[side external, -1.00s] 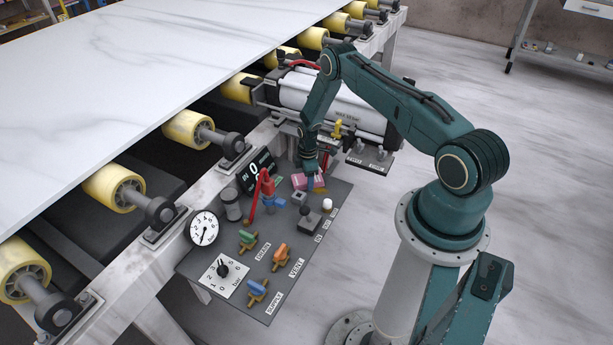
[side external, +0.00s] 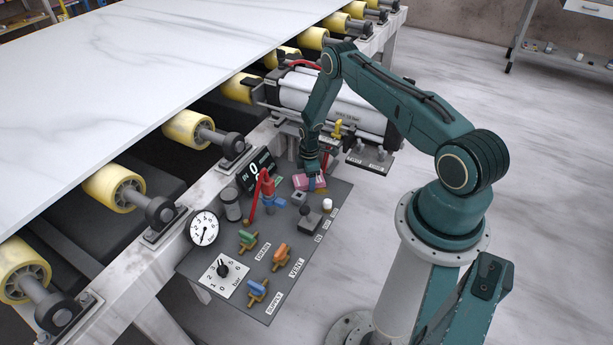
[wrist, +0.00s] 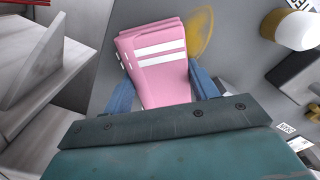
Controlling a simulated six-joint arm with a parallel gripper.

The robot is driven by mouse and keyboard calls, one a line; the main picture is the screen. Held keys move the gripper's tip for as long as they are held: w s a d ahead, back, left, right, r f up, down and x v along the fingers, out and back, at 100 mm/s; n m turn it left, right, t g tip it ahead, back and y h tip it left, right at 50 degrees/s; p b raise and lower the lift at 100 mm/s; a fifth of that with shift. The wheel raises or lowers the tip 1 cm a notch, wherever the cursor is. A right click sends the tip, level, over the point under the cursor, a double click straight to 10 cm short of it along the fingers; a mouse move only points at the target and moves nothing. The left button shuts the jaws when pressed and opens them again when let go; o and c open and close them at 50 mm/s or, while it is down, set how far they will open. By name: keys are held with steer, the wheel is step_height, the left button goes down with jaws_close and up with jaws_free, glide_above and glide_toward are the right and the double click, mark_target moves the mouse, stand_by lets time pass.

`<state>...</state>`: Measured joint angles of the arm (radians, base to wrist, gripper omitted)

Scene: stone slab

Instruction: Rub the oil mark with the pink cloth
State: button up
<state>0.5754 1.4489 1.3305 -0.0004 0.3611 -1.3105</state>
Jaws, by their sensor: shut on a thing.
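The pink cloth (wrist: 160,70) is a folded pad with white stripes, held between the two blue fingers of my gripper (wrist: 158,88) in the wrist view. In the side view the cloth (side external: 305,182) shows beneath my gripper (side external: 310,176), at the far end of the grey panel. The oil mark (wrist: 201,32) is a yellowish-brown curved smear on the grey surface, just right of the cloth's far end in the wrist view. The cloth may cover part of it. I cannot tell whether the cloth touches the panel.
A white-topped knob (wrist: 289,28) stands right of the mark. The panel (side external: 215,268) also bears a black-knobbed lever (side external: 309,222), a red lever (side external: 267,192), coloured valves and a gauge (side external: 204,228). A cylinder (side external: 330,100) lies behind; the marble slab (side external: 130,70) is at left.

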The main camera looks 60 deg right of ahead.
steer(key=shift+s, duration=4.3)
step_height(320, 180, up, 8)
steer(key=shift+r, duration=0.2)
step_height(320, 180, up, 5)
glide_above(331, 192)
steer(key=shift+w+a+f+m, duration=0.1)
steer(key=shift+a+f+m, duration=0.2)
steer(key=shift+f+m, duration=0.9)
steer(key=shift+a+f+m, duration=0.25)
steer(key=shift+f+m, duration=0.35)
steer(key=shift+m, duration=1.2)
steer(key=shift+w+a+f+m, duration=0.1)
steer(key=shift+a+f+m, duration=0.2)
steer(key=shift+f+m, duration=0.9)
steer(key=shift+r+m, duration=0.25)
steer(key=shift+m, duration=0.05)
